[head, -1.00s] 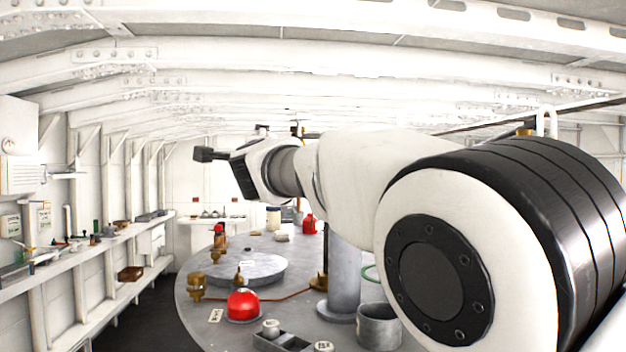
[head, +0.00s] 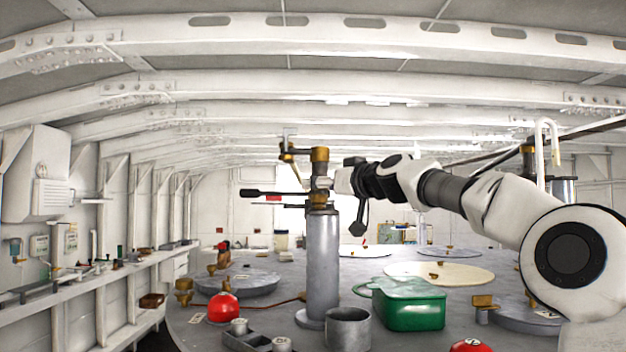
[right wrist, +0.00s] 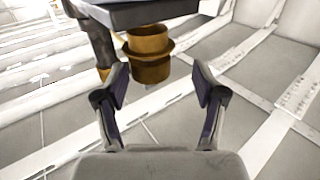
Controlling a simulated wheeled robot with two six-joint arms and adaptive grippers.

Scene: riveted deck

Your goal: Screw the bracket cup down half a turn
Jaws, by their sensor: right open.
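The brass bracket cup (right wrist: 150,52) hangs under a grey plate (right wrist: 150,14) in the right wrist view, with a dark post (right wrist: 98,42) beside it. My right gripper (right wrist: 159,82) is open, one finger either side below the cup. The cup lies just beyond the fingertips, and nothing is held. In the head view, my right gripper (head: 340,181) is close to brass fittings (head: 319,156) atop a grey column (head: 323,255). I cannot tell which of these fittings is the cup. My left gripper is not in view.
Dark levers (head: 265,193) stick out left from the column top. On the round table stand a green can (head: 413,308), a grey pot (head: 348,330) and a red dome (head: 223,307). A shelf (head: 100,288) runs along the left wall.

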